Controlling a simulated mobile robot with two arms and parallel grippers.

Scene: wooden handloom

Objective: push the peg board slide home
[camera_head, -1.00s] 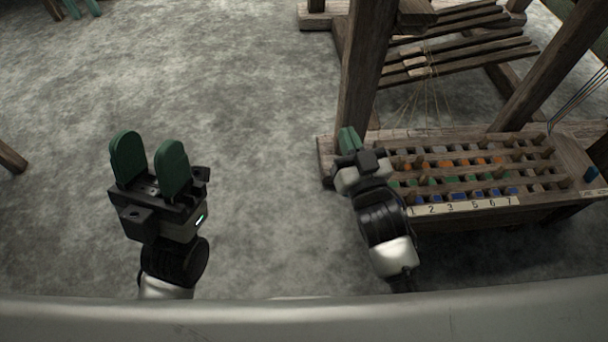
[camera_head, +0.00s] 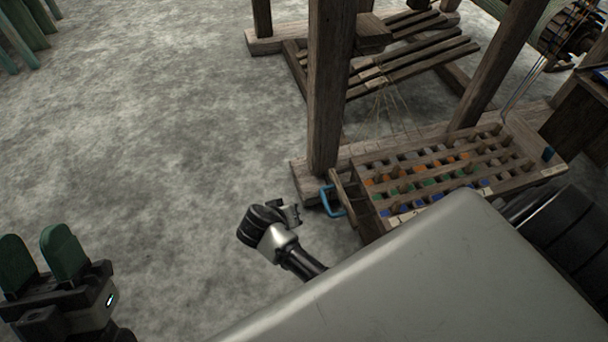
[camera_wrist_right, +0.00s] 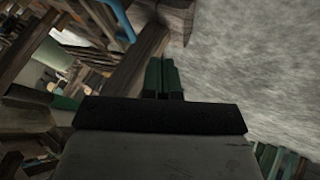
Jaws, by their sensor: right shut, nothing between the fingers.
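The peg board (camera_head: 440,172), a wooden frame with pegs and rows of orange, green and blue squares, is at the right of the head view. A blue handle (camera_head: 331,202) stands at its left end, by a wooden end piece (camera_head: 347,200) that sticks out from the board. My right gripper (camera_wrist_right: 162,78) is shut and empty, its green fingers together in the wrist view. A blue bar (camera_wrist_right: 116,18) shows at the wrist view's top. My left gripper (camera_head: 45,258) is open and empty at lower left.
A thick wooden loom post (camera_head: 328,90) rises just behind the board's left end. Treadle bars (camera_head: 415,55) lie beyond. My own grey body covers the board's front edge.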

